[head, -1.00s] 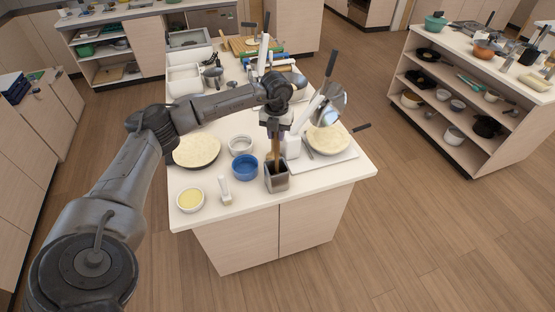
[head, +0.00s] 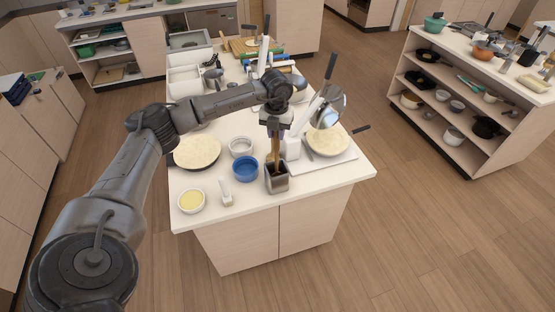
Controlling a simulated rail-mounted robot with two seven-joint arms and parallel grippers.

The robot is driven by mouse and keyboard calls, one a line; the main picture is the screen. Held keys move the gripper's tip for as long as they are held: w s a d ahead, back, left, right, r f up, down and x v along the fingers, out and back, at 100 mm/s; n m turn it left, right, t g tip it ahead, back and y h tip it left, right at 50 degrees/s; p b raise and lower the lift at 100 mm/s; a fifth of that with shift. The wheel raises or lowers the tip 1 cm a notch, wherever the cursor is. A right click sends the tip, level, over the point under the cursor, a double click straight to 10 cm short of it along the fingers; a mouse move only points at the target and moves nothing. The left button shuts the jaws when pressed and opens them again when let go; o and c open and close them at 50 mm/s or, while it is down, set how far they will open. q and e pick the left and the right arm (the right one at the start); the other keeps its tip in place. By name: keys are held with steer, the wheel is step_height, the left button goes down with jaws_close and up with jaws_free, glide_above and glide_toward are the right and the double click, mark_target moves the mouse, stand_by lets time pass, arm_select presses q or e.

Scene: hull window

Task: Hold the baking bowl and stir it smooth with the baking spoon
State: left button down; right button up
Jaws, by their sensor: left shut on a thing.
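My left gripper (head: 276,129) is shut on the brown upright handle of what looks like the baking spoon (head: 276,150). The handle's lower end is inside a dark square holder (head: 277,180) near the counter's front edge, so the spoon's other end is hidden. Which vessel is the baking bowl is not certain. A blue bowl (head: 245,169) stands just left of the holder. A shiny metal bowl-like thing (head: 330,106) shows behind and to the right of the gripper, partly covered by a white long-handled thing. My right gripper is not in view.
A pale counter (head: 325,184) carries a dough-filled pan (head: 196,152), a white bowl (head: 241,147), a small bowl with yellow contents (head: 191,201) and a white brush-like tool (head: 226,192). A second dough round (head: 327,141) lies on the right. The front right corner is clear.

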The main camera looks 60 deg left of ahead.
arm_select(q)
step_height(320, 180, up, 12)
steer(key=p, duration=0.9)
steer(key=shift+r, duration=0.1)
